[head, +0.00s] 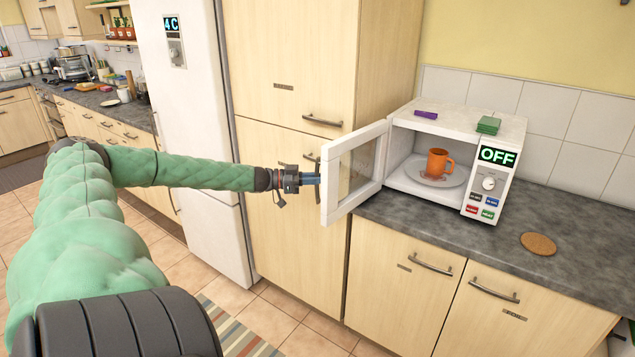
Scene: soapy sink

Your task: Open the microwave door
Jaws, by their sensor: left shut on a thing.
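The white microwave (500,150) stands on the dark counter, its panel reading OFF. Its door (355,170) is swung wide open to the left, hinged at the left side of the body. Inside, an orange mug (437,163) stands on the plate. My left gripper (312,179) is at the outer free edge of the door, shut on what seems to be the door's handle; the door's edge partly hides the fingertips. My right gripper is not in view.
A purple sponge (426,114) and green sponges (488,125) lie on top of the microwave. A round cork mat (538,243) lies on the counter (480,243) to the right. Tall wooden cabinets (290,130) and a white fridge (185,100) stand behind my left arm.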

